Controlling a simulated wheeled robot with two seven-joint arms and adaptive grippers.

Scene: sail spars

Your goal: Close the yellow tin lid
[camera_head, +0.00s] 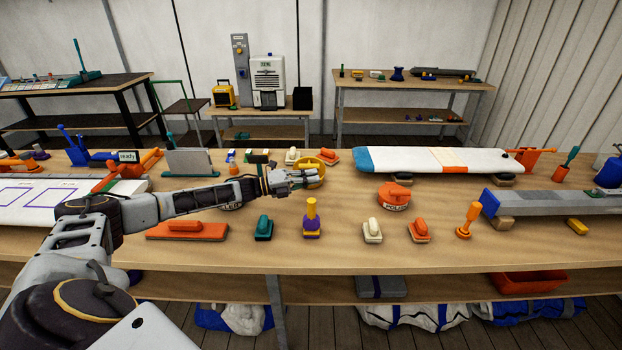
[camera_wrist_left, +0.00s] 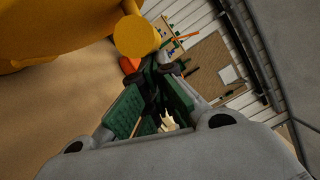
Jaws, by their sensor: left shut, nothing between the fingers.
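The yellow tin (camera_head: 316,181) stands near the middle of the table, partly hidden behind my left gripper. Its lid looks raised, but its exact angle is hard to tell. My left gripper (camera_head: 312,174) reaches in from the left and is shut and empty, just in front of the tin in the head view. In the left wrist view, a large yellow curved surface (camera_wrist_left: 65,38) with a round yellow knob (camera_wrist_left: 137,36) fills the upper left, close beside the fingertips (camera_wrist_left: 165,72). I cannot tell whether they touch. My right gripper is out of view.
An orange tin marked POLISH (camera_head: 394,196) stands to the right. Several hand blocks and a purple-and-yellow tool (camera_head: 311,217) stand along the front. A white board with blue and orange bands (camera_head: 400,159) lies behind right. Bare table shows between the tins.

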